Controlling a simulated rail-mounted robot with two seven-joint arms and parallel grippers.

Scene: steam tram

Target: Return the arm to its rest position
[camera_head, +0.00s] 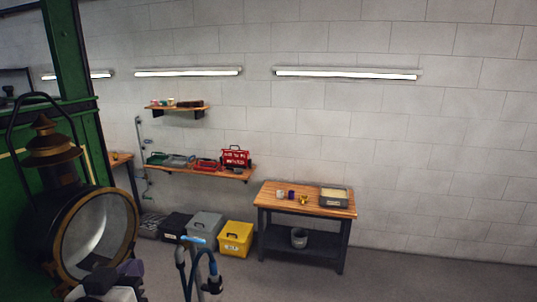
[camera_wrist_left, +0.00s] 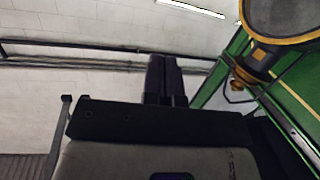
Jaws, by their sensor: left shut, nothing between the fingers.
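My left gripper (camera_head: 131,267) is low at the left of the head view, just below and in front of a large lamp. In the left wrist view the two dark fingers (camera_wrist_left: 165,76) lie side by side, pressed together, with nothing between them. They point up toward a pale block wall.
The black round lamp (camera_head: 82,235) with a brass rim hangs by the green tram body (camera_head: 88,130); it shows at upper right in the wrist view (camera_wrist_left: 275,18). A workbench (camera_head: 270,196) and yellow box (camera_head: 236,240) stand farther back.

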